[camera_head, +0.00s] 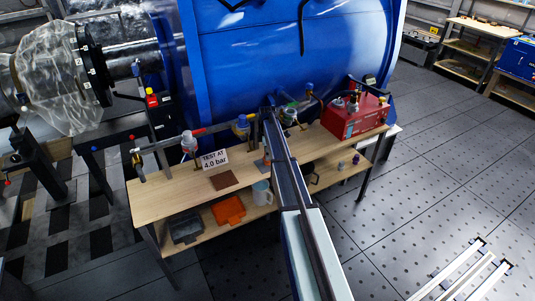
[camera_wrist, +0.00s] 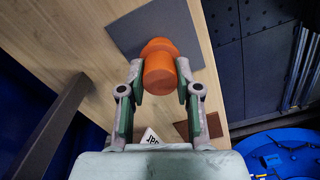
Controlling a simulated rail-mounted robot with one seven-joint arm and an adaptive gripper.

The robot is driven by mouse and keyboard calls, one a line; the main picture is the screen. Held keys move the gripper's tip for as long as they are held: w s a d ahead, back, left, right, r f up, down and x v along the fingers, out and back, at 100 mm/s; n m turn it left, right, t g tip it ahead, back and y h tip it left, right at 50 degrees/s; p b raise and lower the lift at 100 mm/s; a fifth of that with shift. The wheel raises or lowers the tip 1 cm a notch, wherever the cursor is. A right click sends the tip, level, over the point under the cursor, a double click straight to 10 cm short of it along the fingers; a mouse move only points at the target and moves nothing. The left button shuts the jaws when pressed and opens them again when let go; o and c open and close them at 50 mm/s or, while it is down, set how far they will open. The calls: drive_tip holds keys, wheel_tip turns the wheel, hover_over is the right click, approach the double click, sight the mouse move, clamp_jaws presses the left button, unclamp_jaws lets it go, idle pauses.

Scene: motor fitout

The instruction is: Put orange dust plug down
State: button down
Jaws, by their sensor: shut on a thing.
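The orange dust plug (camera_wrist: 158,70) is between the two fingers of my gripper (camera_wrist: 158,80) in the wrist view. It is a short orange cylinder with a wider collar at its far end. My gripper is shut on it. The plug is over the edge of a dark grey mat (camera_wrist: 135,33) on the wooden workbench (camera_wrist: 225,60). I cannot tell whether its far end touches the mat. In the head view my arm hides most of the gripper, and the plug is not clear there.
A brown mat (camera_head: 223,179) and a "TEST AT 4.0 bar" sign (camera_head: 214,160) are on the bench's left half. A red box (camera_head: 355,118) stands at its right end. A big blue cylinder (camera_head: 290,50) stands behind. The lower shelf holds an orange bin (camera_head: 229,210) and a dark bin (camera_head: 186,227).

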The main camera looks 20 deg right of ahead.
drive_tip(key=shift+f, duration=0.1)
drive_tip(key=c, duration=0.8)
unclamp_jaws()
wheel_tip(320, 180, up, 12)
drive_tip(key=b, duration=0.3)
